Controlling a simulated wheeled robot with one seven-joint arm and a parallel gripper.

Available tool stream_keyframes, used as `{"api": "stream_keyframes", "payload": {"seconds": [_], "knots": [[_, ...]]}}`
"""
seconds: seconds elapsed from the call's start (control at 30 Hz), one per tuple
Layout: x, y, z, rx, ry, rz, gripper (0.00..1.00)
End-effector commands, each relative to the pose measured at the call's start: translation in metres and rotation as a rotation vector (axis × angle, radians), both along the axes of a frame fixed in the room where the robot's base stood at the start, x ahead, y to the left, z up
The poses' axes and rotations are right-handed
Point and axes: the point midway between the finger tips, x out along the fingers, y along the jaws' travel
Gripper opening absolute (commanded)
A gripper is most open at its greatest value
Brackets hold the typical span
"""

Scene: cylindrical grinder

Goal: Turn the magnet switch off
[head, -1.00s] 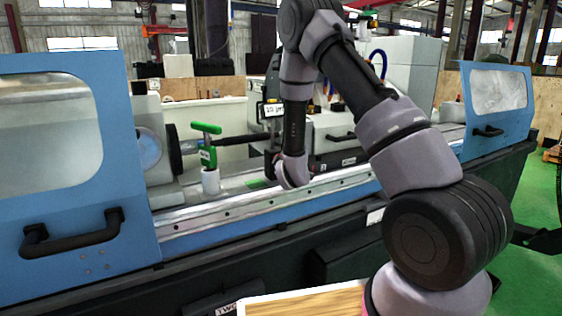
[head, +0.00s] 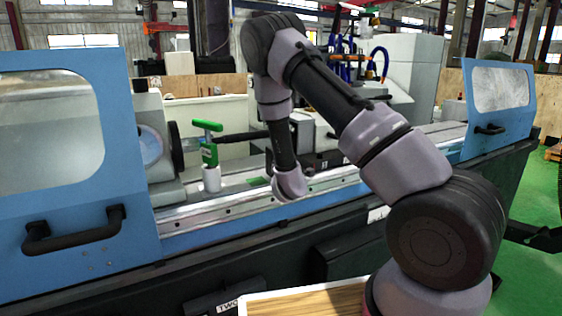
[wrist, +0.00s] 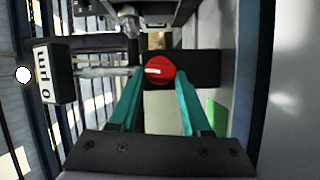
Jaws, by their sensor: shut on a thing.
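The magnet switch is a red round knob (wrist: 160,71) with a white mark pointing left in the wrist view. It sits on a dark plate (wrist: 207,68). My gripper (wrist: 159,76) has its two teal fingers on either side of the knob, shut on it. In the head view my arm reaches to the machine's bed, and its wrist hides the gripper and the knob.
A sign on a rod (wrist: 54,74) stands left of the knob in the wrist view. Blue doors flank the bed, the left door (head: 120,150) nearer. A wooden-topped tray (head: 247,305) is in front.

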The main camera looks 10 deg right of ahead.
Motion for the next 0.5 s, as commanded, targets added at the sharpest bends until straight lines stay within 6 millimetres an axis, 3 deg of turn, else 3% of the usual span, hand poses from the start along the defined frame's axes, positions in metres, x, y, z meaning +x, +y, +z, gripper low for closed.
{"api": "stream_keyframes", "payload": {"seconds": [0.27, 0.3, 0.33, 0.5], "knots": [[0.0005, 0.0003, 0.0009, 0.001, -0.002, 0.001, 0.0], [0.0005, 0.0003, 0.0009, 0.001, -0.002, 0.001, 0.63], [0.0005, 0.0003, 0.0008, 0.001, -0.002, 0.001, 0.75], [0.0002, 0.0001, 0.0005, 0.001, -0.001, 0.0, 0.78]]}}
